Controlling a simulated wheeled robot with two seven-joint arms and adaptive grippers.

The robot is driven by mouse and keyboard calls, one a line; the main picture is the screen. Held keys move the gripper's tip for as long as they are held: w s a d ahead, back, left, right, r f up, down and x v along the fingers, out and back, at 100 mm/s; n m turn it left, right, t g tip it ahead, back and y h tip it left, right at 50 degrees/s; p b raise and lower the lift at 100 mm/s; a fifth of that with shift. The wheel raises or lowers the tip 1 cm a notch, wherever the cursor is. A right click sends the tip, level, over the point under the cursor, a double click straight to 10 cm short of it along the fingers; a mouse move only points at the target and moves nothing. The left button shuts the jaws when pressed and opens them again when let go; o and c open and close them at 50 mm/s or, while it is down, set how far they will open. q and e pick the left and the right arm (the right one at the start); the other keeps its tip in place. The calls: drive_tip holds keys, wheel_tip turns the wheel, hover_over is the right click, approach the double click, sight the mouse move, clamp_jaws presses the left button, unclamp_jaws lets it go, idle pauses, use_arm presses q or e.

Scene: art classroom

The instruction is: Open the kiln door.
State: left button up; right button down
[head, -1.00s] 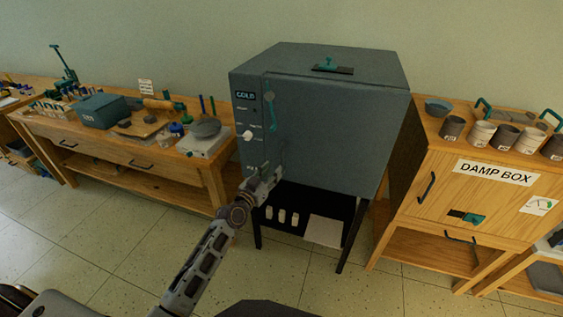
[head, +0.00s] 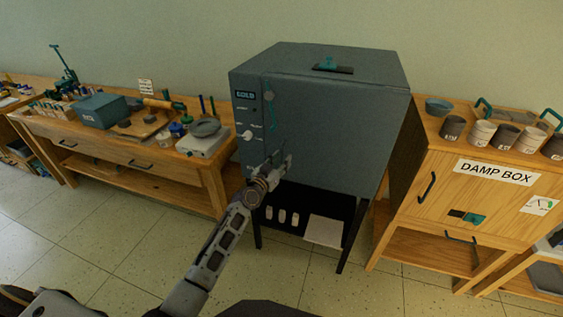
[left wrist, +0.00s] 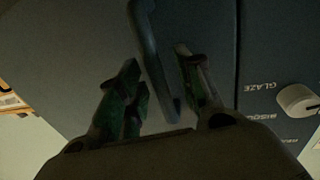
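The blue-grey kiln (head: 335,130) stands on dark legs in the middle of the head view, with its door shut. A teal upright handle (head: 272,112) is near the left edge of the door. My left gripper (head: 281,155) is in front of the lower door, just below the handle in the head view. In the left wrist view, my left gripper (left wrist: 160,88) is open, and the handle bar (left wrist: 154,65) shows between its two fingers, apparently not gripped. The kiln's white knob (left wrist: 297,100) is at the right there. My right gripper is not in view.
A wooden workbench (head: 130,165) with tools and clay items is at the left. The wooden damp box (head: 465,190), with pots on top, stands close at the kiln's right. Small white cylinders (head: 282,215) sit on the shelf below the kiln. Floor in front is clear.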

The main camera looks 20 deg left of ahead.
use_arm(q)
drive_tip(key=shift+w, duration=0.2)
clamp_jaws()
idle(0.4)
